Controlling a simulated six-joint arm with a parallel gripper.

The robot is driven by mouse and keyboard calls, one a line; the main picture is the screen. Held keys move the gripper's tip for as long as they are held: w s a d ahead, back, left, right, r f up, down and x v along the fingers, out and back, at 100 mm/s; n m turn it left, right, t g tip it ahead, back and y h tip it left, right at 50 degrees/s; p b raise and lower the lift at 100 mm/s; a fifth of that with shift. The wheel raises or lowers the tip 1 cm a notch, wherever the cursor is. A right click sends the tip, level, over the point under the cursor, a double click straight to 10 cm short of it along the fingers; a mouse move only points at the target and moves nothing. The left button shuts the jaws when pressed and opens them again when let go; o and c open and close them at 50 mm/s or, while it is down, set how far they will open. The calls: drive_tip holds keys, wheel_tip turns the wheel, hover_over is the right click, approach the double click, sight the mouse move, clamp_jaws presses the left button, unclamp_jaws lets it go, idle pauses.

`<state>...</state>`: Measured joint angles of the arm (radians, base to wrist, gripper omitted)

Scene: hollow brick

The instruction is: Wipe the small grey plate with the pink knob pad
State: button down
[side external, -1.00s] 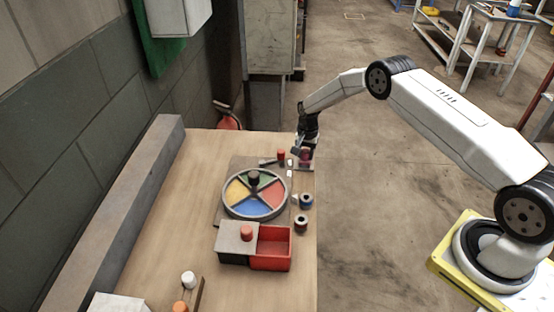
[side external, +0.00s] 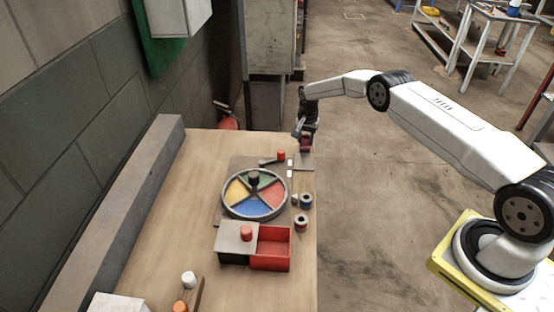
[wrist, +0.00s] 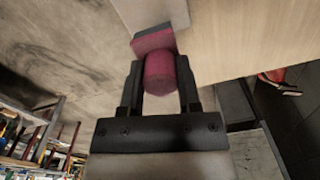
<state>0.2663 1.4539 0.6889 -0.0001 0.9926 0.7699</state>
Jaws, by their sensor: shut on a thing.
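The pink knob pad (wrist: 160,72) is between the two fingers of my gripper (wrist: 160,88) in the wrist view, its round knob gripped and its flat pad pointing away. In the side view the pad (side external: 305,145) is a small dark pink shape under my gripper (side external: 305,138), at the table's far right corner. The small grey plate (wrist: 152,12) shows just beyond the pad at the top of the wrist view. In the side view the plate (side external: 303,164) lies at the table's right edge, nearer the camera than the pad. Whether pad and plate touch is unclear.
A round tray with coloured sectors (side external: 229,206) stands mid-table. A box with a red open compartment (side external: 271,262) is in front of it. A red knob (side external: 281,155) and small spools (side external: 306,201) are close by.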

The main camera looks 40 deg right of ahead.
drive_tip(key=shift+s+r, duration=0.1)
drive_tip(key=shift+r, duration=2.75)
